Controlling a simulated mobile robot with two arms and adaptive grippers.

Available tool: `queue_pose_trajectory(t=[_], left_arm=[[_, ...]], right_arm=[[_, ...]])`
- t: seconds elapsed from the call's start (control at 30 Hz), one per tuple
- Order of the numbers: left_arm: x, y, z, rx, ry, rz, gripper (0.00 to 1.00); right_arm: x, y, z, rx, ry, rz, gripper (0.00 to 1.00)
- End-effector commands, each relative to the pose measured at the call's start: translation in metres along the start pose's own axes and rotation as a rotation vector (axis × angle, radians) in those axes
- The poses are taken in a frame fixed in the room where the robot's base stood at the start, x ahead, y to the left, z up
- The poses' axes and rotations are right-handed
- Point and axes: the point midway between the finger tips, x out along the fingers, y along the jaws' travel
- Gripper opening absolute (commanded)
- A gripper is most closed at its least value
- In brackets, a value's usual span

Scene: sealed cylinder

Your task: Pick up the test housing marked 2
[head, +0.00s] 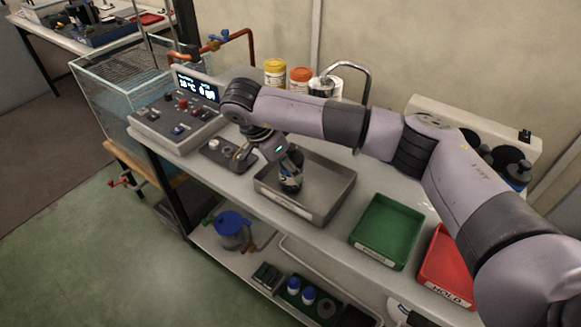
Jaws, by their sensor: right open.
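My right arm reaches in from the right across the bench, and its gripper (290,183) points down into the grey metal tray (330,207). The gripper is small and dark here; its jaws are open. I cannot make out a housing marked 2; anything between or behind the fingers is hidden or too small to tell. My left gripper is not in view.
A green tray (387,231) and a red tray marked HOLD (445,268) stand right of the grey tray. A control box with a lit display (197,88) and a glass tank (125,85) are at left. Yellow-lidded (275,70) and orange-lidded (300,78) jars stand behind my arm.

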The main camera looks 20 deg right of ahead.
Motion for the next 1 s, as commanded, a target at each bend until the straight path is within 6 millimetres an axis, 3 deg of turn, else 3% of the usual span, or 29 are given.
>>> queue_pose_trajectory(t=[0.07, 0.17, 0.3, 0.53, 1.0], left_arm=[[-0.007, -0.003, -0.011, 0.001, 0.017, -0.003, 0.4], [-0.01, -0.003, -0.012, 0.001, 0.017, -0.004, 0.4], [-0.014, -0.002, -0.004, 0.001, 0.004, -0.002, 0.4], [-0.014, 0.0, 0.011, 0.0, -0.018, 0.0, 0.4], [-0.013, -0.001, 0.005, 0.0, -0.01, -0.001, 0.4]], right_arm=[[0.004, 0.001, -0.016, 0.005, 0.001, 0.002, 0.75], [0.01, 0.001, -0.029, 0.004, 0.0, 0.003, 0.75], [0.021, 0.001, -0.026, 0.001, -0.001, 0.002, 0.75], [0.022, 0.0, -0.026, 0.001, 0.0, 0.0, 0.74], [0.022, 0.0, -0.026, 0.001, 0.0, 0.0, 0.43]])
